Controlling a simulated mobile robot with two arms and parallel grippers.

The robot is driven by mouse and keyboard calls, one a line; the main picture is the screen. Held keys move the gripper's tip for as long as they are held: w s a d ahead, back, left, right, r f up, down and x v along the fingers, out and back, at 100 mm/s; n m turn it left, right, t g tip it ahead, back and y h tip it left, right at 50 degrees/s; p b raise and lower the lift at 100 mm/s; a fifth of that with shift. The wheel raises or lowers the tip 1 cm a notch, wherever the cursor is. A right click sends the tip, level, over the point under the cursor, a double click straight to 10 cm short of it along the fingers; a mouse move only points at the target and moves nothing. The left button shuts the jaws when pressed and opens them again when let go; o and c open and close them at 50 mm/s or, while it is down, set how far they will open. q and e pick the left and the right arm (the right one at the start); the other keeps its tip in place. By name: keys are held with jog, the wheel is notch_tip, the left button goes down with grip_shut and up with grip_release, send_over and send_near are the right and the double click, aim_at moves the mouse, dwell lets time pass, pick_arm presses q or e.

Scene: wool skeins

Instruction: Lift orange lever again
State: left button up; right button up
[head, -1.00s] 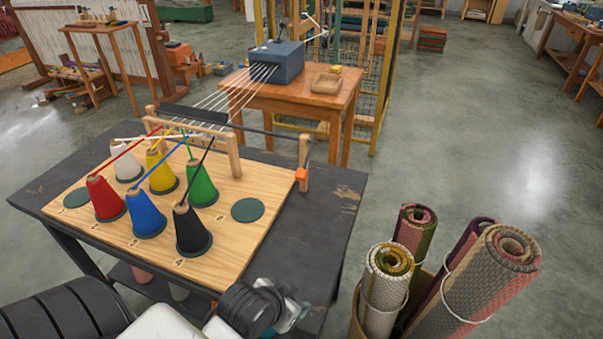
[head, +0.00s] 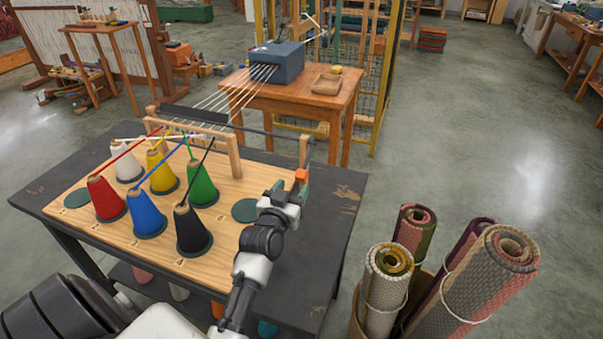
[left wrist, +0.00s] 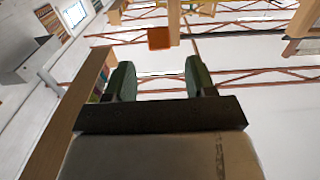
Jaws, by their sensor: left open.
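The orange lever (head: 301,175) is a small orange block at the wooden post on the right end of the dark bar. It also shows in the left wrist view (left wrist: 159,38), ahead of the fingers and roughly between them. My left gripper (head: 297,189) is just below and beside the lever in the head view. Its two green fingers stand apart with an empty gap in the left wrist view (left wrist: 160,78). Contact with the lever cannot be made out. My right gripper is not in view.
Several coloured yarn cones, including a black one (head: 192,230), stand on a wooden board (head: 225,258). Threads run from them to the wooden frame (head: 232,155) and on to a blue-grey box (head: 277,63). Rolled rugs (head: 385,290) stand at the right. The dark table's right side is bare.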

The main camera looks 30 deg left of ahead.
aim_at(299, 178)
pick_arm(q)
jog(key=x, duration=0.7)
grip_shut()
